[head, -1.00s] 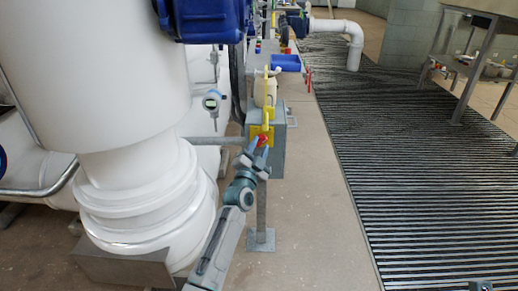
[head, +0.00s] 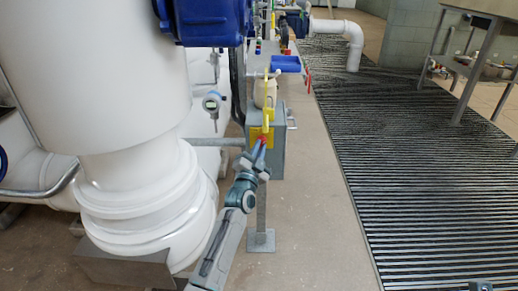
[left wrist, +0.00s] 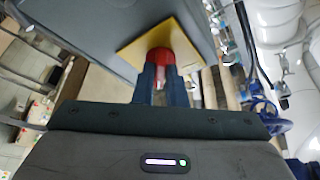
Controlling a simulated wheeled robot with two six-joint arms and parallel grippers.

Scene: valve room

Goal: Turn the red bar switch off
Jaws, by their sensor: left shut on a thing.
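The red bar switch (head: 262,139) sits on a yellow plate (head: 256,133) on the front of a grey box (head: 279,150). My left gripper (head: 260,149) reaches it from below and in front. In the left wrist view the two dark fingers (left wrist: 161,82) are shut on the red switch (left wrist: 160,55), with the yellow plate (left wrist: 188,38) right behind. The fingers hide part of the switch, so its exact angle is hard to tell.
A large white pipe (head: 120,180) stands close on the left of my arm. A small gauge (head: 212,102) is beside it. The box stands on a post (head: 261,240). Clear floor and a dark grating (head: 420,180) lie to the right.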

